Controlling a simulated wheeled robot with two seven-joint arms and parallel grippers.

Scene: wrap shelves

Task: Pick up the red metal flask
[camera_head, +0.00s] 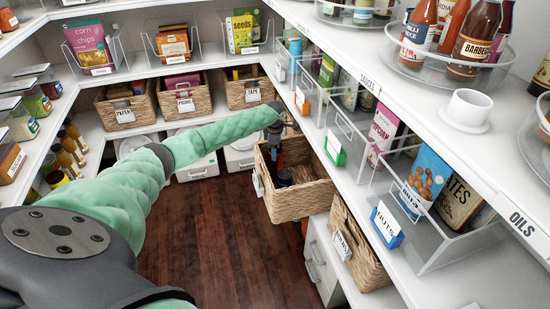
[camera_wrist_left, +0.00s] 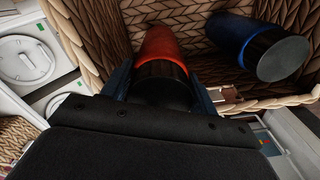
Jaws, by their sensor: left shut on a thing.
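The red metal flask (camera_wrist_left: 163,45) has a black cap and shows in the left wrist view between my left gripper's two fingers (camera_wrist_left: 162,88). The left gripper is shut on it at the cap end. In the head view my left gripper (camera_head: 273,133) reaches into the pulled-out woven basket (camera_head: 302,202) from above, and a little of the red flask shows below it. Fingers and basket wall hide most of the flask there. A dark blue flask with a black cap (camera_wrist_left: 262,48) lies beside it in the basket; it also shows in the head view (camera_head: 284,178). My right gripper is out of view.
The basket juts out from under the white right-hand shelf (camera_head: 325,135), which carries clear bins. Another woven basket (camera_head: 358,245) stands nearer me. Open wooden floor (camera_head: 205,235) lies left of the basket.

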